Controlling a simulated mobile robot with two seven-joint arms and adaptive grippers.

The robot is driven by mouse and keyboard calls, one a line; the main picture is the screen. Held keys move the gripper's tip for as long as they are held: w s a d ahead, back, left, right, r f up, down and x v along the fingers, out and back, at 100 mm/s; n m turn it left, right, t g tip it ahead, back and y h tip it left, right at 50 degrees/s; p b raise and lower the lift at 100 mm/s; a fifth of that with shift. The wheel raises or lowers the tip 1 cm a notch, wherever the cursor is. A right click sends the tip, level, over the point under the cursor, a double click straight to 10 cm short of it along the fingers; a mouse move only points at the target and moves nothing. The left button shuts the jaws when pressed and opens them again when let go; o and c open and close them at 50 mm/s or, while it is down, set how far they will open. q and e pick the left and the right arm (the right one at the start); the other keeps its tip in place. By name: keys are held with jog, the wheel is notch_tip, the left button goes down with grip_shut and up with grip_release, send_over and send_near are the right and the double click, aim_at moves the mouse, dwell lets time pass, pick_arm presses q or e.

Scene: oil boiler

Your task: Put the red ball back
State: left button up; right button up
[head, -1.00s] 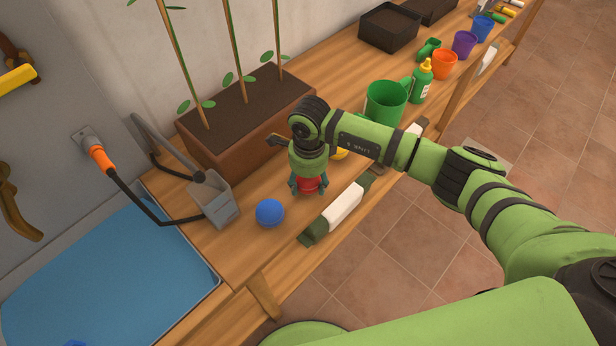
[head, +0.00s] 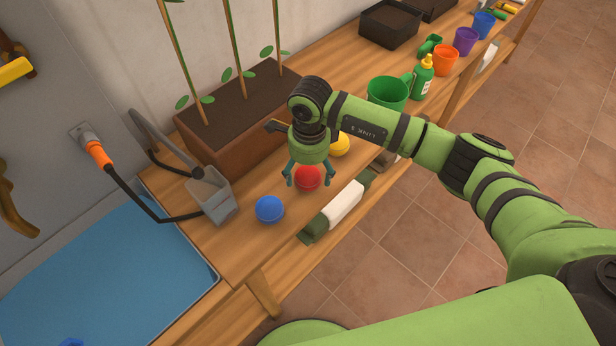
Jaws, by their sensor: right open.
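The red ball (head: 307,179) rests on the wooden bench, between the blue ball (head: 269,209) and the yellow ball (head: 340,144). My right gripper (head: 306,181) is directly above the red ball, pointing down. Its fingers are spread open, one at each side of the ball, and I cannot tell whether they touch it. The yellow ball is partly hidden behind my right wrist. My left gripper is not in view.
A long planter (head: 238,120) with stakes stands behind the balls. A grey metal box (head: 213,196) is to the left, beside a blue basin (head: 110,275). A green mug (head: 387,93), a bottle (head: 422,79) and colored cups stand farther right along the bench.

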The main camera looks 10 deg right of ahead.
aim_at(309, 170)
notch_tip(309, 170, up, 8)
jog(key=b, duration=0.2)
jog(key=shift+b, duration=0.3)
jog(key=shift+r, duration=0.55)
